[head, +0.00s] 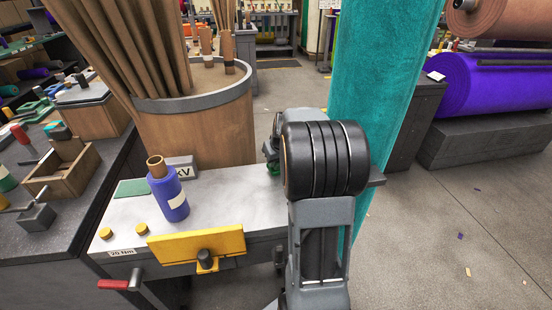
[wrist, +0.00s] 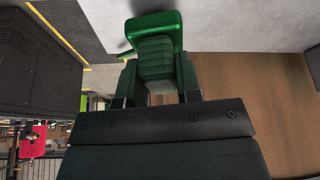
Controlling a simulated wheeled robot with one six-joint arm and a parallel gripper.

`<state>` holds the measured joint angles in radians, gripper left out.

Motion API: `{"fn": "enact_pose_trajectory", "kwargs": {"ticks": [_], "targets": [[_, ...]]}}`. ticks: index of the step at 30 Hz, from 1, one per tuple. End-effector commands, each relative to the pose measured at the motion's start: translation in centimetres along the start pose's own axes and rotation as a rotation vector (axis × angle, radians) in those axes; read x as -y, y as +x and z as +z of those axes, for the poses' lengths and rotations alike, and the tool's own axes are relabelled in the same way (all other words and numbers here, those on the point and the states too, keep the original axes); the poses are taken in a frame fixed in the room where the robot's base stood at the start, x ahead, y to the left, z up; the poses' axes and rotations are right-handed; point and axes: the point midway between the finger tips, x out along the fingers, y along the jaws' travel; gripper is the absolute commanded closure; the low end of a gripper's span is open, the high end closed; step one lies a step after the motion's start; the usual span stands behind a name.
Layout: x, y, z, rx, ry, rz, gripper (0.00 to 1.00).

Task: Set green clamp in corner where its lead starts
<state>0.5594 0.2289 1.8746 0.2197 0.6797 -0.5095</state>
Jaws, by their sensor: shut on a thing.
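The green clamp (wrist: 155,45) fills the upper middle of the wrist view. My gripper (wrist: 157,88) is shut on it, with a dark finger on either side of its ribbed body. In the head view only a small green piece of the clamp (head: 273,169) shows, low beside my arm's black wrist, above the far right part of the pale worktop (head: 240,195). The arm hides most of the gripper and clamp there. I cannot make out a lead or its starting corner. I cannot tell whether the clamp touches the worktop.
A yellow plate (head: 196,245) lines the front edge. A wooden barrel (head: 200,130) of brown rolls stands behind. A teal roll (head: 383,75) rises right of my arm.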

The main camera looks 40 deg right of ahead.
Motion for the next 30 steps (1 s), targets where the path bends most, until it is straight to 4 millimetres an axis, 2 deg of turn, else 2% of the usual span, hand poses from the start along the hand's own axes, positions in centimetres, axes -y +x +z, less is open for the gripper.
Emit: {"fn": "enact_pose_trajectory", "kwargs": {"ticks": [30], "targets": [[-0.02, 0.83, 0.32, -0.001, 0.001, 0.000, 1.00]]}}
